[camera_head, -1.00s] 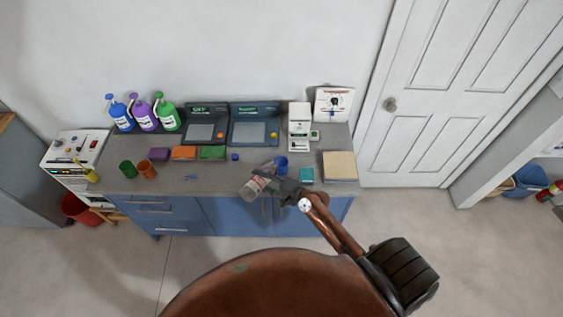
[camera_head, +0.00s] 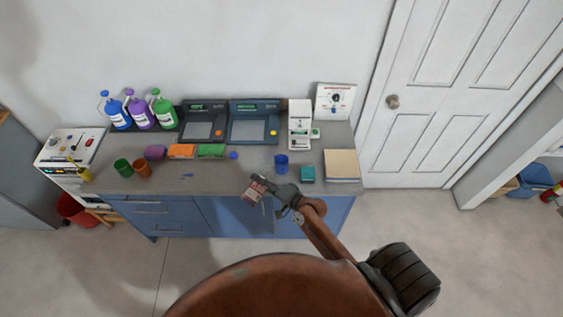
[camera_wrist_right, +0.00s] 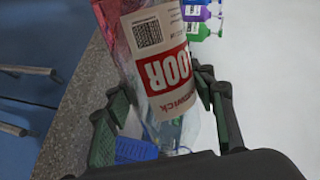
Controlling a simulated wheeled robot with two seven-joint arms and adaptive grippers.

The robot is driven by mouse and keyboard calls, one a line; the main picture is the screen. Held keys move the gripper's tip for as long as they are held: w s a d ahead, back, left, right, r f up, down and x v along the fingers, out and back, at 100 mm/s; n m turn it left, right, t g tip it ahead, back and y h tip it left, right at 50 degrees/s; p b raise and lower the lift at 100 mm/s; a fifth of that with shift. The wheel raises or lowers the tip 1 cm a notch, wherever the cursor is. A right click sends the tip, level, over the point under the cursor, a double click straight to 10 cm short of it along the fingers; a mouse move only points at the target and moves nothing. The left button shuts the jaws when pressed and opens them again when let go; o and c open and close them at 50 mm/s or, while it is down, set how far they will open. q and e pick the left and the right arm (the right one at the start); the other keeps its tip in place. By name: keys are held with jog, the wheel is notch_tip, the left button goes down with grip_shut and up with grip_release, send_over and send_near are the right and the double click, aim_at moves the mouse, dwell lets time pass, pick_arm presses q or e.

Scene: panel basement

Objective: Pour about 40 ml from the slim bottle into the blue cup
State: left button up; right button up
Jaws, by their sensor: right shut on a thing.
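The slim bottle (camera_head: 256,189) is clear, with a red and white label. My right gripper (camera_head: 273,191) is shut on it and holds it in front of the counter's front edge. In the right wrist view the bottle (camera_wrist_right: 158,55) lies between the fingers of my gripper (camera_wrist_right: 165,98), slanted in the picture, with part of its label showing. The blue cup (camera_head: 281,164) stands upright on the counter, behind and a little right of the bottle and apart from it. Its contents cannot be made out. My left gripper is not in view.
The grey counter (camera_head: 225,180) has a clear strip along its front. A teal block (camera_head: 307,173) and a tan pad (camera_head: 341,165) lie right of the cup. Pump bottles (camera_head: 140,112) and consoles (camera_head: 254,124) line the back.

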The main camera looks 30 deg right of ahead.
jog(key=shift+f+n+b, duration=0.3)
jog(key=shift+f+b, duration=0.15)
jog(key=shift+b, duration=0.05)
jog(key=shift+r, duration=0.1)
dwell(1.4)
